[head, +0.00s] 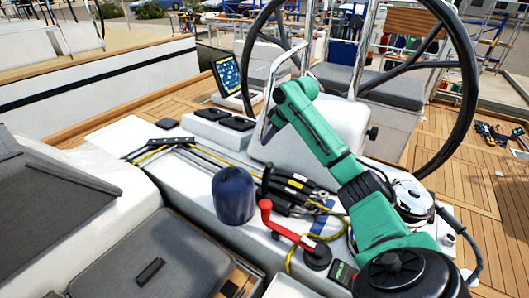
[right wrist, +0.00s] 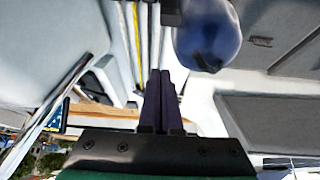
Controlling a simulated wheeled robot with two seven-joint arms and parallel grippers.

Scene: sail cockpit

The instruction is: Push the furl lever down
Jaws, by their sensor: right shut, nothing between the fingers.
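A black lever (head: 266,180) stands upright at the left end of a black rope clutch block (head: 290,192) on the white cockpit top. A red crank-shaped handle (head: 285,229) on a black round base is in front of it. I cannot tell for certain which one is the furl lever. My right gripper (head: 268,134) is above and behind the clutch block, apart from both, partly hidden by its own wrist. In the right wrist view its dark fingers (right wrist: 160,75) are together and empty. A black part (right wrist: 170,12) shows at the top edge there. My left gripper is not in view.
A dark blue covered drum (head: 234,195) stands left of the clutch block; it also shows in the right wrist view (right wrist: 207,38). Ropes (head: 190,152) run along the white top. A large black wheel (head: 463,85), a chartplotter (head: 227,75) and a silver winch (head: 412,199) are nearby.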

